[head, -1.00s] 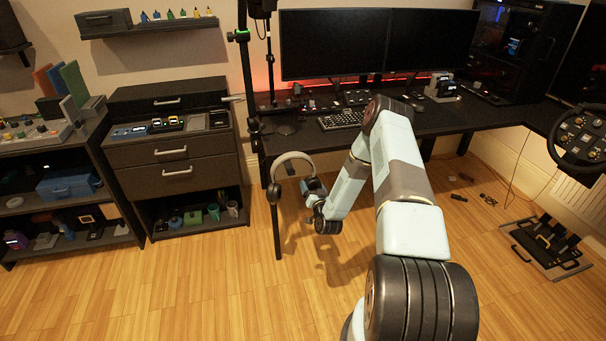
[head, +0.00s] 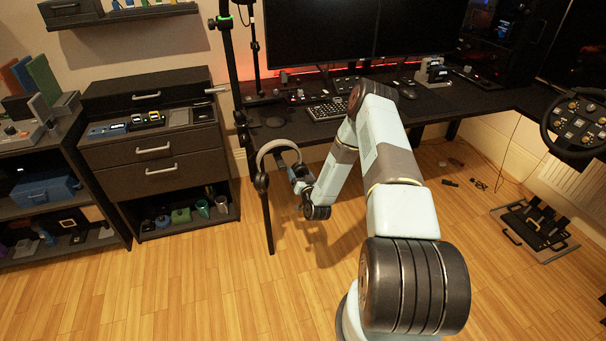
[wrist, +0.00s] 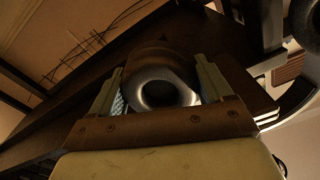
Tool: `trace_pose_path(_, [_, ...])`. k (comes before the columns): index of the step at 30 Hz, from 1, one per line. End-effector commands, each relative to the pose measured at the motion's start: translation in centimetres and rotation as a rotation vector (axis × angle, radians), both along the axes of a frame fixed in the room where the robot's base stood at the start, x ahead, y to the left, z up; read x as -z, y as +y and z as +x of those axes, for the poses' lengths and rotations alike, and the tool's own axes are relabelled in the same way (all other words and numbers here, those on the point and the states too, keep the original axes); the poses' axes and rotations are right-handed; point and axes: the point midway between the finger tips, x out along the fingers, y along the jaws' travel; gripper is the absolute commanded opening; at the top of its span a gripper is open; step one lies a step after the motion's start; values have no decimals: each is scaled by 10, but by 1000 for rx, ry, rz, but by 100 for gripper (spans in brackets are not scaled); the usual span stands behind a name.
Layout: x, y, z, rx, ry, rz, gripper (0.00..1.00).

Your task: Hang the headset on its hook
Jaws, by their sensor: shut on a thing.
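The headset hangs in the air at the desk's front left corner. Its pale grey headband (head: 278,144) arches upward and a dark ear cup (head: 262,182) hangs at its left. My gripper (head: 299,173) is shut on the other ear cup, which the wrist view shows as a dark round cup (wrist: 160,88) between both fingers (wrist: 160,95). A pale curved band (wrist: 300,108) passes at the right of the wrist view. A short silver peg (head: 217,89) sticks out by the drawer unit's upper right; it may be the hook, but I cannot tell for certain.
The black desk (head: 400,112) carries monitors and a keyboard (head: 328,110). A black upright pole (head: 232,75) stands between the drawer unit (head: 165,155) and the desk. Pedals (head: 535,230) lie on the floor at right. The wooden floor in front is mostly clear.

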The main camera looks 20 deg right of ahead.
Motion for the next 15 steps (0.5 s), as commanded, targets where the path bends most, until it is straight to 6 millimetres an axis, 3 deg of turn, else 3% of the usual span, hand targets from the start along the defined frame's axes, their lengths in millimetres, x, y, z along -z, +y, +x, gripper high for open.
trace_pose_path(15, [40, -8, 0, 10, -1, 0, 36])
